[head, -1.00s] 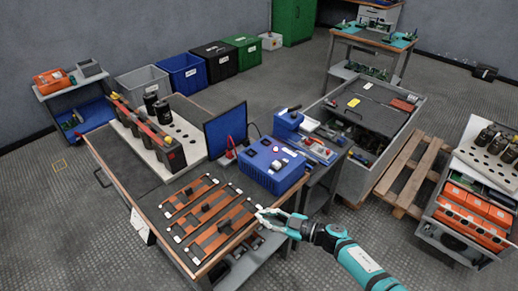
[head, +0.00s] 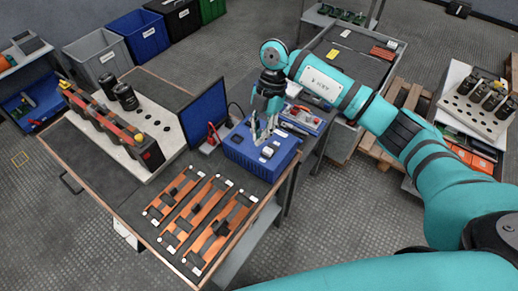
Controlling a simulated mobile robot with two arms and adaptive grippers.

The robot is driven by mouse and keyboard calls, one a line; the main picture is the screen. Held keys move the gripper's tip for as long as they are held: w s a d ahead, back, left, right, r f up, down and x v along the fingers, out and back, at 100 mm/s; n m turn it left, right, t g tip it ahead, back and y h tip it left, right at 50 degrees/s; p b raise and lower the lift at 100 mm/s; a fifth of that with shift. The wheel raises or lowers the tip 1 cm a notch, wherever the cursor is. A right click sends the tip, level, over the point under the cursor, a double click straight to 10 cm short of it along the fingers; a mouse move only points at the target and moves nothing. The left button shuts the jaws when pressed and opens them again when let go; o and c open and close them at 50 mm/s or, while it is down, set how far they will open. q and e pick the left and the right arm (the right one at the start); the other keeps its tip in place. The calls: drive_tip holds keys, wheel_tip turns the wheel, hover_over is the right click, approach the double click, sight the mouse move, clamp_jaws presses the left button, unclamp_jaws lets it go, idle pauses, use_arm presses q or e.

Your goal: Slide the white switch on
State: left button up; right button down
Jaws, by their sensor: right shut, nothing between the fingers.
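The blue box (head: 238,152) stands at the right rear of the workbench, beside the dark screen. On its top are a dark part (head: 237,138) at the left and a small white part (head: 268,152) near the front, perhaps the white switch; its setting is too small to read. My right gripper (head: 260,140) points down over the top of the box with its fingers shut and empty. The fingers hide part of the top, and I cannot tell whether they touch anything. My left gripper is not in view.
The blue screen (head: 205,112) stands close to the left of the box. Copper bars with black parts (head: 205,220) lie on the workbench in front. A white board with black capacitors (head: 125,95) is at the left rear. A grey bin (head: 372,62) stands behind right.

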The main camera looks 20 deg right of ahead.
sight(268, 152)
wheel_tip(268, 152, down, 9)
drive_tip(key=p, duration=0.3)
drive_tip(key=shift+a+f, duration=0.15)
drive_tip(key=shift+f, duration=0.05)
drive_tip(key=shift+w+d, duration=0.35)
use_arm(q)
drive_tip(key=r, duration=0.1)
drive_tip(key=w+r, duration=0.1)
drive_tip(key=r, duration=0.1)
